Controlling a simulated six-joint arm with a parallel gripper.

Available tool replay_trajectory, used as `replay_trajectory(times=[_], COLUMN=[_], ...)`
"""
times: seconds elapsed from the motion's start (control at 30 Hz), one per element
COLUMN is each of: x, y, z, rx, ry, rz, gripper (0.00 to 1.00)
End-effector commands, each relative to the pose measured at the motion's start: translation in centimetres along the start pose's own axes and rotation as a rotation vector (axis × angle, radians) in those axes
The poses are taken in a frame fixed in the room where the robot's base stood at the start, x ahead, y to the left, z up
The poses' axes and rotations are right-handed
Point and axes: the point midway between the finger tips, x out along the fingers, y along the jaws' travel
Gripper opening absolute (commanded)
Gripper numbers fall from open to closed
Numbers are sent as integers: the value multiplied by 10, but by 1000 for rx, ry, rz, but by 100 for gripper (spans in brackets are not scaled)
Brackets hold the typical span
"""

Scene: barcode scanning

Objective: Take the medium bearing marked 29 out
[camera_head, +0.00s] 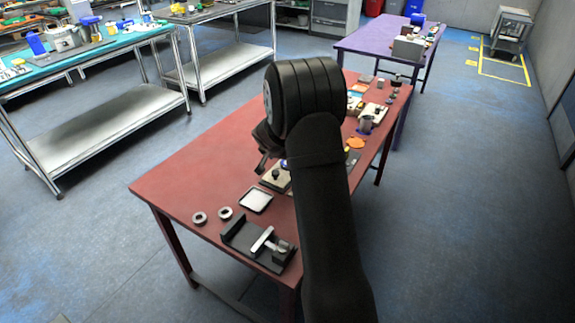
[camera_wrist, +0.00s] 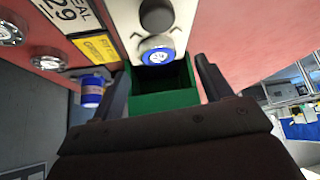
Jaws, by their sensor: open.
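My gripper (camera_wrist: 161,65) is open in the wrist view, its two dark fingers apart. Between them shows a round blue-faced piece (camera_wrist: 158,56) with small white marks that I cannot read surely; it sits at the end of a pale block, above a green bin (camera_wrist: 165,101). No finger is seen touching it. In the head view my gripper (camera_head: 263,160) hangs over the red table beside a beige block (camera_head: 275,178). A white label with "29" (camera_wrist: 66,12) shows at the wrist view's top left. Which piece is the medium bearing is not clear.
Two grey rings (camera_head: 199,218) lie at the red table's (camera_head: 165,187) left front. A black-rimmed white tray (camera_head: 256,201) and a dark fixture (camera_head: 260,244) stand nearby. A blue cylinder (camera_wrist: 92,92) is left of the fingers. The table's left part is clear.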

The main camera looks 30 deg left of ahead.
Motion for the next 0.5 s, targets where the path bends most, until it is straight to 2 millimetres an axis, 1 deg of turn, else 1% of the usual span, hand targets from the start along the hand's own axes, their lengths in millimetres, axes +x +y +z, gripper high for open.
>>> replay_trajectory(times=[0.1, 0.23, 0.33, 0.5], x=[19, 36, 43, 45], y=[3, 3, 3, 3], z=[1, 0, 0, 0], rx=[1, 0, 0, 0], ry=[-3, -1, 0, 0], rz=[2, 1, -1, -2], gripper=[72, 72, 72, 72])
